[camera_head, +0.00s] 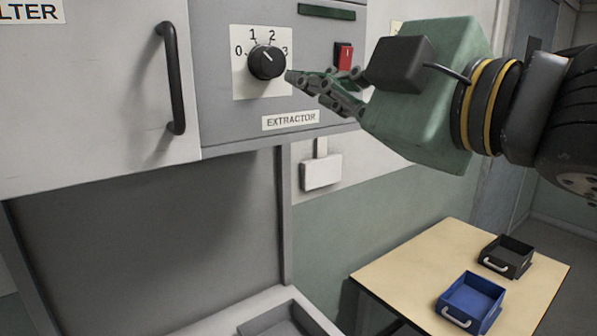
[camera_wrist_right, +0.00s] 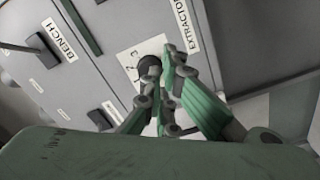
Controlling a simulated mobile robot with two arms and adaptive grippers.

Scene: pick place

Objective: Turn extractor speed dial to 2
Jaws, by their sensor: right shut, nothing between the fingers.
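The black extractor speed dial (camera_head: 266,62) sits on a white plate marked 0, 1, 2 and 3, above the EXTRACTOR label (camera_head: 290,119). Its exact pointer setting is too small to read surely; it seems turned toward the upper marks. My right gripper (camera_head: 292,78) is shut and empty, its fingertips close to the dial's right side. Whether they touch it I cannot tell. In the right wrist view the fingers (camera_wrist_right: 168,75) overlap the dial (camera_wrist_right: 149,66) and partly hide it. My left gripper is not in view.
A red switch (camera_head: 344,56) is just behind my right fingers. A cabinet door with a black handle (camera_head: 171,78) is left of the panel. Below right, a table (camera_head: 410,275) holds a blue tray (camera_head: 470,301) and a black tray (camera_head: 507,256).

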